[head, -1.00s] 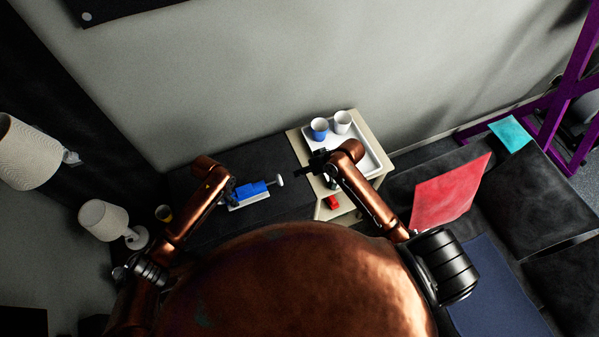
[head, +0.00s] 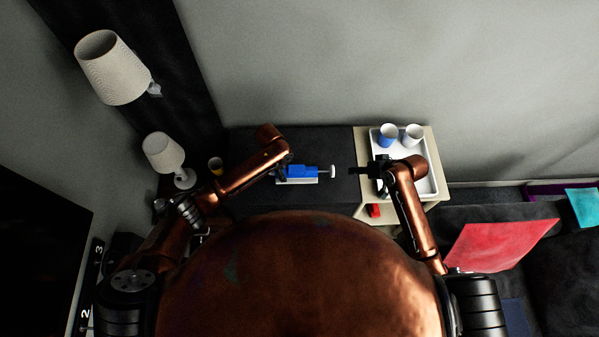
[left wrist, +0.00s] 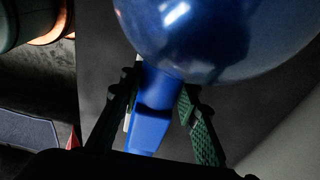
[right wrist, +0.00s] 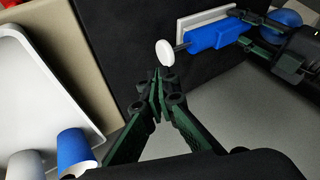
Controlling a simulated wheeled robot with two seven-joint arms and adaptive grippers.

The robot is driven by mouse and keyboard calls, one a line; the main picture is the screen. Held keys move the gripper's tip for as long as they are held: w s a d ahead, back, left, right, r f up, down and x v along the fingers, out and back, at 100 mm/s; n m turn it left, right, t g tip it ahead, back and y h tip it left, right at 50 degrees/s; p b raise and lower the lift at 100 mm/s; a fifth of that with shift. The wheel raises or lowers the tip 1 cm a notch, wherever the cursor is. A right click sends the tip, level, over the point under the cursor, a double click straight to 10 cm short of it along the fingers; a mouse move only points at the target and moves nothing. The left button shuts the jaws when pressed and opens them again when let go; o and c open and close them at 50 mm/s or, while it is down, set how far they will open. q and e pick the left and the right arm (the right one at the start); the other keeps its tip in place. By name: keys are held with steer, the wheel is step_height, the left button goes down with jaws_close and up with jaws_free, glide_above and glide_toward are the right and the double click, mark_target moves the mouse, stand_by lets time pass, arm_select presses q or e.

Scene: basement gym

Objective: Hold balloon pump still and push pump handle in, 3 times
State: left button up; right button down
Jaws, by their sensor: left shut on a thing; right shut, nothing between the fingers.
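The balloon pump (head: 302,171) is a blue body on a white base plate, lying level on the dark surface; it also shows in the right wrist view (right wrist: 213,37). Its round white pump handle (right wrist: 165,53) stands out on a short dark rod at the right end. My left gripper (head: 282,173) is shut on the pump's left end. A shiny blue balloon (left wrist: 220,35) covers much of the left wrist view, over the blue part held there. My right gripper (head: 354,170) is shut and empty, its tips facing the handle with a small gap.
A white tray (head: 428,186) with a blue cup (head: 388,135) and a white cup (head: 413,134) stands right, on a beige table (head: 366,140). A small red thing (head: 374,210) is near its front edge.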

mark_target(332, 171)
stand_by(0.4)
steer(key=w+d+r+m+g, duration=0.1)
steer(key=w+d+m+g, duration=0.1)
steer(key=m, duration=0.7)
steer(key=w+d+m+g+h, duration=0.1)
steer(key=w+d+m+g, duration=0.1)
steer(key=m, duration=0.8)
steer(key=shift+w+r+g, duration=0.3)
steer(key=shift+r, duration=0.05)
steer(key=x, duration=1)
steer(key=shift+d+f, duration=0.1)
steer(key=shift+f, duration=0.15)
steer(key=a, duration=0.2)
steer(key=shift+a+r, duration=0.15)
steer(key=shift+a, duration=0.85)
